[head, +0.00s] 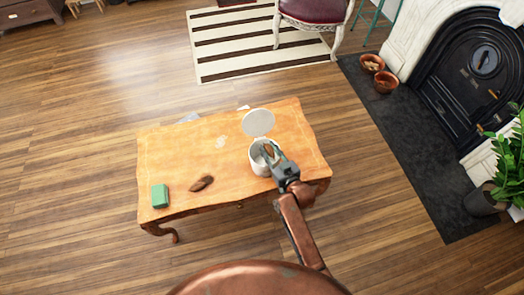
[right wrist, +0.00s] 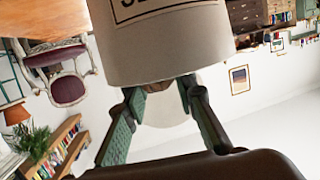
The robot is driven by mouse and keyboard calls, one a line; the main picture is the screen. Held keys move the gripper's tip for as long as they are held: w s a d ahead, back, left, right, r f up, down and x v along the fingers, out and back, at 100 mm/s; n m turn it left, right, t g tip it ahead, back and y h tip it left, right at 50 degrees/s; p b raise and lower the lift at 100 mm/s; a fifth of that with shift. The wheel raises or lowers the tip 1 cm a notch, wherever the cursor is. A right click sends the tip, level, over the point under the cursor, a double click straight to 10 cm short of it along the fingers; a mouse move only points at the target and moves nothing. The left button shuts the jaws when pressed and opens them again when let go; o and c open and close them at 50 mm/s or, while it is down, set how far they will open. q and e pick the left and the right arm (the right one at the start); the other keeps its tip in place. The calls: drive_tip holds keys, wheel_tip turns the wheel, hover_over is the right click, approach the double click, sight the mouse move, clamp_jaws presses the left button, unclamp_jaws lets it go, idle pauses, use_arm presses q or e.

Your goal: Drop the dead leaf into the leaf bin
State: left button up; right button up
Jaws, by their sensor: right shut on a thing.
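The white leaf bin (head: 258,166) stands on the wooden table with its round lid (head: 258,122) tipped up and back. In the right wrist view the bin (right wrist: 170,50) fills the top middle, with a partly cut-off dark label. My right gripper (head: 269,151) is at the bin's mouth, over its opening. It is shut on a small brown thing (head: 268,149), which looks like the dead leaf. In the right wrist view only a bit of the brown thing (right wrist: 157,87) shows between the fingertips; the bin hides the rest. My left gripper is not in view.
A brown, curled object (head: 201,183) and a green block (head: 160,196) lie on the table (head: 185,150), left of the bin. The table's back middle holds only faint pale marks. A chair (head: 315,12), striped rug (head: 260,45) and fireplace (head: 480,70) stand beyond.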

idle(0.3)
drive_tip(key=o, duration=0.8)
drive_tip(key=shift+s+d, duration=0.2)
drive_tip(key=v, duration=1.1)
drive_tip(key=shift+s, duration=0.2)
drive_tip(key=shift+d, duration=0.15)
